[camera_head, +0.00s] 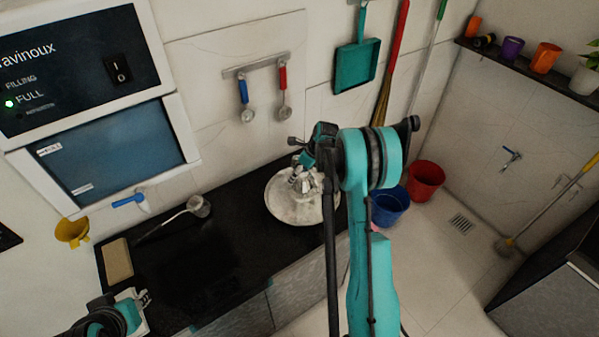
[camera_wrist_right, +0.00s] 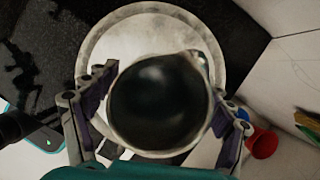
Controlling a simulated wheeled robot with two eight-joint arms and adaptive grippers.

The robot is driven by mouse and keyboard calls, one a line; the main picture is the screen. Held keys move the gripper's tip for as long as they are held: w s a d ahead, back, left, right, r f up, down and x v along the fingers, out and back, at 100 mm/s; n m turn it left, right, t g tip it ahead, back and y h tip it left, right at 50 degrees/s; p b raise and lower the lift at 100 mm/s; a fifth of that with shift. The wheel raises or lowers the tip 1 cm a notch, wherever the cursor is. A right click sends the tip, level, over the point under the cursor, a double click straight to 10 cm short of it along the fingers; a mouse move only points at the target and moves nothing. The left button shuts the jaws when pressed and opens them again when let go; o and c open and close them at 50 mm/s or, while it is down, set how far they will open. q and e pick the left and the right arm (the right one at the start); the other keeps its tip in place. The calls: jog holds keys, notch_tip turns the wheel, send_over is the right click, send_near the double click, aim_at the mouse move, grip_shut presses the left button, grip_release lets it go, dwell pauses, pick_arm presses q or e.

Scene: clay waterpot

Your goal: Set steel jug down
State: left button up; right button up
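The steel jug (camera_wrist_right: 158,104) shows from above in the right wrist view, with its dark round mouth up and a small spout at its upper right. My right gripper (camera_wrist_right: 160,108) has one finger on each side of it and appears closed around it. In the head view my right gripper (camera_head: 308,180) is over a pale round tray (camera_head: 284,212), and my arm hides most of the jug. The tray's rim also shows behind the jug in the wrist view (camera_wrist_right: 98,42). Contact between jug and tray cannot be told. My left gripper (camera_head: 137,300) is at the lower left, its fingers unclear.
The tray lies on a black counter (camera_head: 225,222). A ladle (camera_head: 196,207) and a tan block (camera_head: 117,261) lie to its left. Blue (camera_head: 390,206) and red (camera_head: 425,180) buckets stand on the floor to the right. The counter's front middle is clear.

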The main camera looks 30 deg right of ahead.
jog(key=shift+r, duration=0.1)
jog(key=shift+s+r, duration=0.1)
jog(key=shift+r, duration=0.25)
jog(key=p+v, duration=0.2)
jog(key=v, duration=0.8)
jog(key=shift+s+d+r, duration=0.15)
jog(key=shift+r, duration=0.2)
jog(key=shift+s+r, duration=0.15)
jog(key=shift+r, duration=0.15)
jog(key=s+a+r+n+t+h, duration=0.1)
jog(key=s+a+r+n, duration=1)
jog(key=a+n, duration=0.4)
jog(key=s+a+n+t, duration=0.1)
jog(key=s+a+n, duration=0.2)
jog(key=s+n, duration=0.4)
jog(key=s+a+f+n+t+h, duration=0.1)
jog(key=s+a+n, duration=0.3)
jog(key=s+n, duration=0.3)
jog(key=shift+s+a+f+n, duration=0.2)
jog(key=shift+s+a+n, duration=0.1)
jog(key=shift+n, duration=0.5)
